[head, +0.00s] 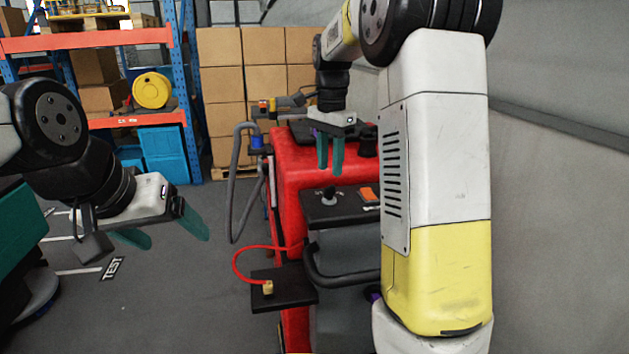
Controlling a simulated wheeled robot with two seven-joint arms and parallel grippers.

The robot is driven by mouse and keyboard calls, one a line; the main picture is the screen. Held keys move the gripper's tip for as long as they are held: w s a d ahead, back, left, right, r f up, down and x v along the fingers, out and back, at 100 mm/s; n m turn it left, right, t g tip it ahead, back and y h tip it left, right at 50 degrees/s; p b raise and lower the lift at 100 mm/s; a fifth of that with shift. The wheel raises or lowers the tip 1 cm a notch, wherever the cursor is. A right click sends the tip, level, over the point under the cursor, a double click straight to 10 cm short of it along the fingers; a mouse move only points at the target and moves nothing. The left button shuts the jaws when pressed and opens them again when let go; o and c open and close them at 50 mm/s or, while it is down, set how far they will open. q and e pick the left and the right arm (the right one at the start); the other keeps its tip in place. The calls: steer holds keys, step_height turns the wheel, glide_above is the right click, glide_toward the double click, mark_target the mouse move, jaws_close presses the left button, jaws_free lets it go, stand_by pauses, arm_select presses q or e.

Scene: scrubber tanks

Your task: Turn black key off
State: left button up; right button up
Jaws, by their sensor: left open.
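A red scrubber machine (300,170) stands in the middle. On its black control panel (340,211) is a small dark knob on a light round base (329,194), which looks like the black key; its turn position is too small to tell. My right gripper (330,172) points down above and slightly behind this knob in the picture, seemingly apart from it. Its two teal fingers are close together, with a narrow gap and nothing seen between them. My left gripper (178,240) is open and empty at the left, well away from the machine.
An orange switch (367,194) sits right of the knob. A black plate (283,289) with a yellow connector and red cable juts out below. A grey hose (235,180) loops at the machine's left. Shelves (90,40) and cardboard boxes (240,80) stand behind. Left floor is open.

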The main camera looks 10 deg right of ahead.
mark_target(330, 186)
step_height(330, 186, down, 6)
steer(key=shift+r, duration=0.1)
jaws_close()
